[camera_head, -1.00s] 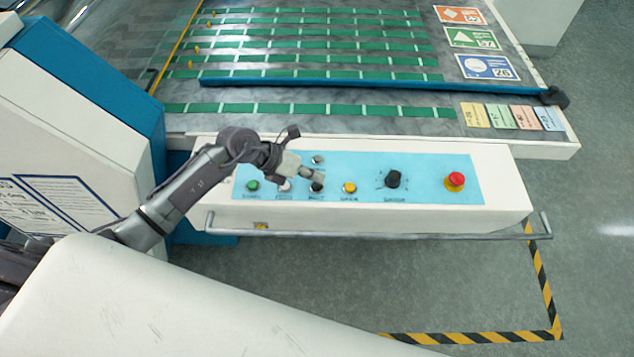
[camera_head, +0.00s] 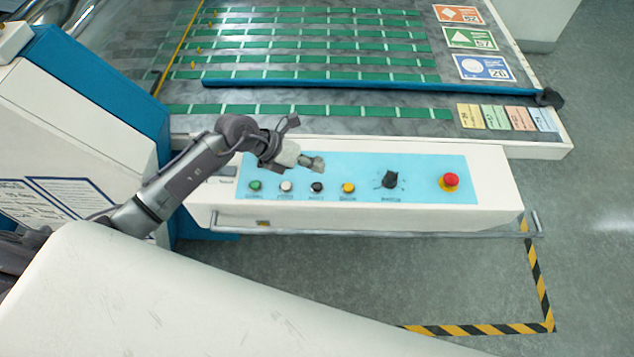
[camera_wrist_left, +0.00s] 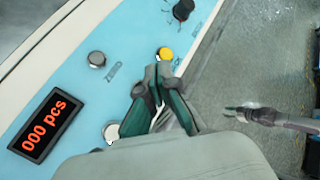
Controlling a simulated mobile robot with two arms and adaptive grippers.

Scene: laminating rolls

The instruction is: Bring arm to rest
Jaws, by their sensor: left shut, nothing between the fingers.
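My left gripper (camera_head: 318,163) hangs above the button panel (camera_head: 425,168), at the panel's back edge in the head view. Its fingers are shut with nothing between them. In the left wrist view the closed fingers (camera_wrist_left: 156,92) point at the panel, just short of the yellow button (camera_wrist_left: 165,53) in the picture. I cannot tell its exact height, but it looks apart from the buttons. A grey jointed part (camera_wrist_left: 265,115) over the floor looks like my right arm; its finger state is too small to tell.
The panel has green (camera_head: 254,186), white (camera_head: 286,187), black (camera_head: 317,188) and yellow (camera_head: 348,188) buttons, a black selector (camera_head: 390,180) and a red stop button (camera_head: 449,181). A display (camera_wrist_left: 46,124) reads 000 pcs. A metal rail (camera_head: 400,233) runs along the front.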

